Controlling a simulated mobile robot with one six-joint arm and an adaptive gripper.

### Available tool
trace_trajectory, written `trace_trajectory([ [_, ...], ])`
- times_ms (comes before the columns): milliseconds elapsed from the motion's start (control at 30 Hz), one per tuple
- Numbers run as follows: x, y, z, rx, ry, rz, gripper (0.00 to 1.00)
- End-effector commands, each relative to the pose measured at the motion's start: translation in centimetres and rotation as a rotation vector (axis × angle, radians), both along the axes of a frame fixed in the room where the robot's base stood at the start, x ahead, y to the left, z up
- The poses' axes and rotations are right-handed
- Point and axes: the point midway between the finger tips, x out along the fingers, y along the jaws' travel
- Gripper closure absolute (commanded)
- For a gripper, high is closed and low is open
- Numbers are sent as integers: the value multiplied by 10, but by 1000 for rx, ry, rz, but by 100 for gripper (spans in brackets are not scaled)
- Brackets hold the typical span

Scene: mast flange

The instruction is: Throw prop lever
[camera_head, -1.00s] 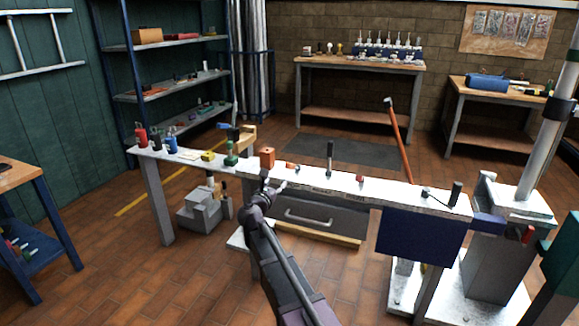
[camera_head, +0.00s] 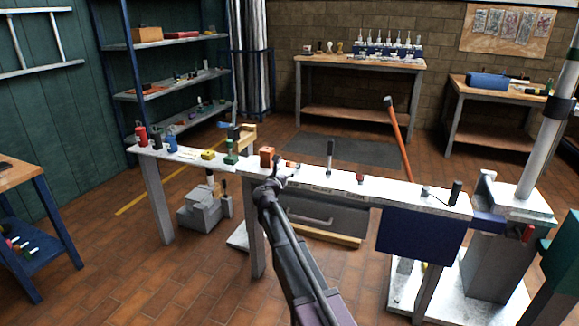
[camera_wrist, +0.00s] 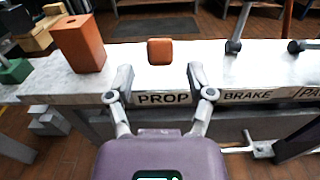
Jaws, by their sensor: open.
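In the wrist view an orange rounded knob (camera_wrist: 160,51) sits on the white bench top behind the label PROP (camera_wrist: 162,98). No stem shows below it. It is partly visible in the head view (camera_head: 291,164), just right of my gripper. My gripper (camera_wrist: 160,76) is open and empty. Its two fingers straddle the line to the knob, at the bench's front edge, and the knob lies beyond the fingertips. In the head view my gripper (camera_head: 276,172) is at the bench edge.
A dark upright lever (camera_wrist: 238,30) stands behind the label BRAKE (camera_wrist: 248,95), right of my gripper. A tall orange block (camera_wrist: 79,44) stands close on the left. A red knob (camera_head: 360,177) and a blue panel (camera_head: 420,234) are farther right.

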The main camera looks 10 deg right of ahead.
Motion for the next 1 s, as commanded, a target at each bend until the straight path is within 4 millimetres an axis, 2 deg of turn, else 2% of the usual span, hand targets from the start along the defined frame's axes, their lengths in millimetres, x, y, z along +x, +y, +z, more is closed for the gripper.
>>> trace_trajectory([
  [33,10,-5,0,0,0,-1,31],
  [100,18,-9,0,0,0,-2,31],
  [300,34,-19,0,0,0,-1,31],
  [767,39,-23,0,0,0,0,31],
  [800,39,-23,0,0,0,0,37],
  [867,39,-23,0,0,0,0,55],
  [1000,39,-23,0,0,0,0,97],
])
